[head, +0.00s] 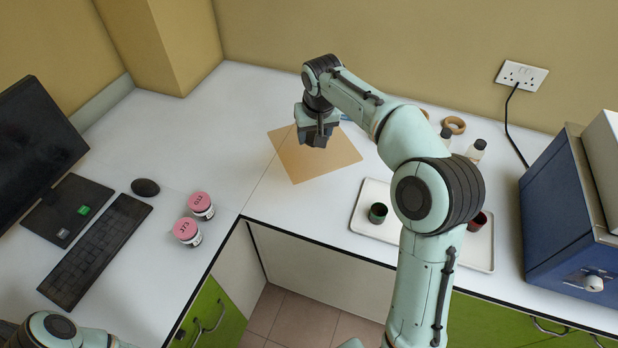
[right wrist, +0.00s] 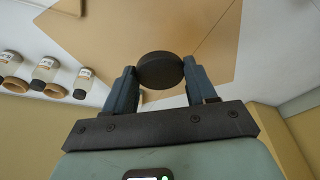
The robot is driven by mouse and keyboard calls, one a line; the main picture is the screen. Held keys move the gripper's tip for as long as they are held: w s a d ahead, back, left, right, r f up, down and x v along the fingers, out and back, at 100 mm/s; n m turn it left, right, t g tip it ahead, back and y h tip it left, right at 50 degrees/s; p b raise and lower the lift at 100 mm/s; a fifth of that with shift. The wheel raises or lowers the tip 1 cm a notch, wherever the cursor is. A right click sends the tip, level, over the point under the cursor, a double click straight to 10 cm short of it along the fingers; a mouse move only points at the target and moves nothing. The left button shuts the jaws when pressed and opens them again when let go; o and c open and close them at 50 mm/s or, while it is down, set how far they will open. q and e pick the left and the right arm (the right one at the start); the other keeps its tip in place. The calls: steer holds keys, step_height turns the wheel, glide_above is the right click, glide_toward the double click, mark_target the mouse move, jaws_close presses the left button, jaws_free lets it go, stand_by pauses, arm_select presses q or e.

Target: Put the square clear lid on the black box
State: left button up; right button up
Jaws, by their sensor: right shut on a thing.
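My right gripper (head: 318,140) is over the tan square sheet (head: 335,160) on the white counter. In the right wrist view my right gripper (right wrist: 161,78) is shut on a black round cap (right wrist: 160,66), with the tan sheet (right wrist: 110,30) behind it. I cannot make out a square clear lid in either view. A flat dark slab (head: 66,208) with small green marks lies by the monitor; I cannot tell whether it is the black box. Only a part of my left arm shows at the bottom left, and its gripper is out of view.
Bottles (head: 475,150) and tan rings (head: 454,125) stand behind. A blue machine (head: 565,210) is at right. Two pink-lidded jars (head: 187,230) and a keyboard (head: 95,250) are at left.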

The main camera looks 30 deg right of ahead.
mark_target(317, 153)
steer(key=f, duration=0.5)
steer(key=s+f+b, duration=0.1)
steer(key=f, duration=0.1)
steer(key=shift+f, duration=0.25)
arm_select(q)
steer(key=shift+s+f+b, duration=0.35)
steer(key=shift+s+f, duration=1.05)
steer(key=shift+s, duration=0.1)
arm_select(e)
steer(key=shift+s+a+f+x, duration=0.1)
steer(key=shift+s+x, duration=0.2)
steer(key=shift+x, duration=1.4)
steer(key=shift+s+a+f+x, duration=0.15)
steer(key=shift+s+x, duration=0.15)
steer(key=shift+x, duration=1.35)
steer(key=shift+s+a+x, duration=0.1)
steer(key=shift+s+x, duration=0.2)
steer(key=shift+x, duration=1.4)
steer(key=shift+f, duration=0.2)
arm_select(q)
steer(key=shift+s+f, duration=0.1)
arm_select(e)
steer(key=o, duration=1.4)
